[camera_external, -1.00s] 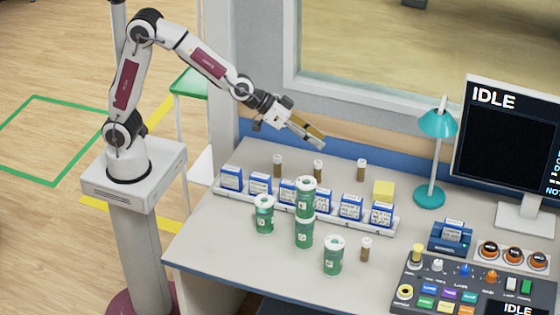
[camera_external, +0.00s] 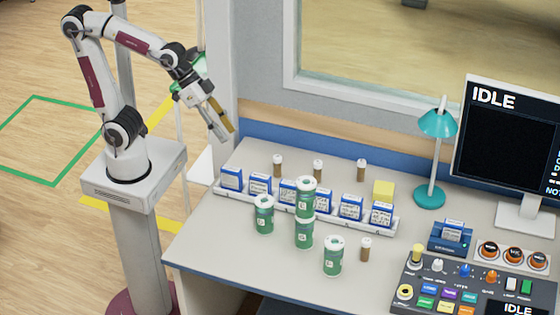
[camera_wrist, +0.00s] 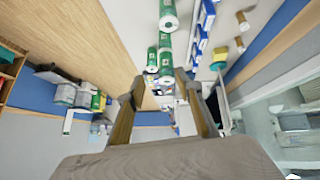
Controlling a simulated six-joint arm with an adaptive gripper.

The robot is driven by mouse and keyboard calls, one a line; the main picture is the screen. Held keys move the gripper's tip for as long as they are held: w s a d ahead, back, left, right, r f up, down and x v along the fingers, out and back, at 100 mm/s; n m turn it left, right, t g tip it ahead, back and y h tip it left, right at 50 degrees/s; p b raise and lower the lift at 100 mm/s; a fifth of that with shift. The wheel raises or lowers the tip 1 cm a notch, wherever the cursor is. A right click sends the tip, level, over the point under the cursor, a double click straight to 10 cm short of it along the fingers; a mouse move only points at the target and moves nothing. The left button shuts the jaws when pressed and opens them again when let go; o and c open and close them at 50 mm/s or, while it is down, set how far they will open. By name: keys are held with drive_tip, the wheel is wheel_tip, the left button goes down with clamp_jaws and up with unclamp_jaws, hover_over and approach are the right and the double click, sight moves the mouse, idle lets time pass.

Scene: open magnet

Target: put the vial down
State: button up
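Small brown vials with pale caps stand upright on the desk. Three are behind the rack: a left one (camera_external: 278,167), a middle one (camera_external: 318,171) and a right one (camera_external: 361,171). A fourth vial (camera_external: 366,250) stands at the front, right of the green canisters. A brown vial (camera_wrist: 242,20) also shows at the top right of the wrist view. My gripper (camera_external: 224,128) hangs in the air at the desk's back left corner, away from all vials. In the wrist view its fingers (camera_wrist: 163,105) are spread with nothing seen held between them.
A white rack (camera_external: 228,190) of blue-and-white boxes crosses the desk, with several green canisters (camera_external: 264,216) in front. A yellow block (camera_external: 384,189), teal lamp (camera_external: 437,125), monitor (camera_external: 512,150) and control panel (camera_external: 460,280) are to the right. The desk's left front is clear.

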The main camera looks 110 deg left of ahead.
drive_tip(key=s+f+m+g, duration=0.1)
drive_tip(key=s+f+g, duration=0.1)
drive_tip(key=s, duration=1.3)
drive_tip(key=shift+a+f+y, duration=0.2)
drive_tip(key=shift+f+y, duration=0.1)
drive_tip(key=shift+f, duration=0.25)
drive_tip(key=shift+s, duration=0.1)
